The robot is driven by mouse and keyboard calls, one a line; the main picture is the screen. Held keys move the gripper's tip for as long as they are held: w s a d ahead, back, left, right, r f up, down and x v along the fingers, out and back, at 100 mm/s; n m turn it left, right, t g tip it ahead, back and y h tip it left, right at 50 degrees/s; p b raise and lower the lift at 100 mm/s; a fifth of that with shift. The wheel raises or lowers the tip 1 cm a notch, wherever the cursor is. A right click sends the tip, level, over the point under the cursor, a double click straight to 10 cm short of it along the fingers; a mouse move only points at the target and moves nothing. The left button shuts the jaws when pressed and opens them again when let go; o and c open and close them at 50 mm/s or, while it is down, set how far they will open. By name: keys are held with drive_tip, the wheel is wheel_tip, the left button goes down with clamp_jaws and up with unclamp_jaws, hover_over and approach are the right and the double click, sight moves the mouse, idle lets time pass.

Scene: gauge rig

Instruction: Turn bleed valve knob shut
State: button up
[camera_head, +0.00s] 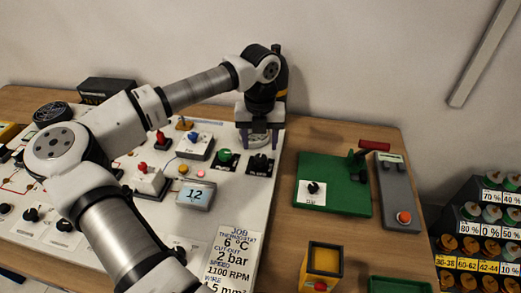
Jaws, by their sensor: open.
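My gripper (259,143) points down at the right side of the white panel (220,222), its two fingers apart. A black knob on a dark plate (260,162) is just below and between the fingertips. Its label is too small to read, so I cannot tell for sure that it is the bleed valve knob. A green knob (225,156) on a similar dark plate is just left of it. I cannot tell whether the fingers touch the black knob, or which way it is turned.
A grey display box reading 12 (195,195), a blue-knobbed box (194,146) and a red-topped switch (148,178) stand left on the panel. A green board (340,200) with a red-handled part lies right. Bare wood (283,232) separates panel and board.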

sight(260, 157)
drive_tip(key=shift+f+p, duration=0.6)
drive_tip(key=shift+f, duration=2.15)
drive_tip(key=c, duration=1)
drive_tip(key=shift+o, duration=0.2)
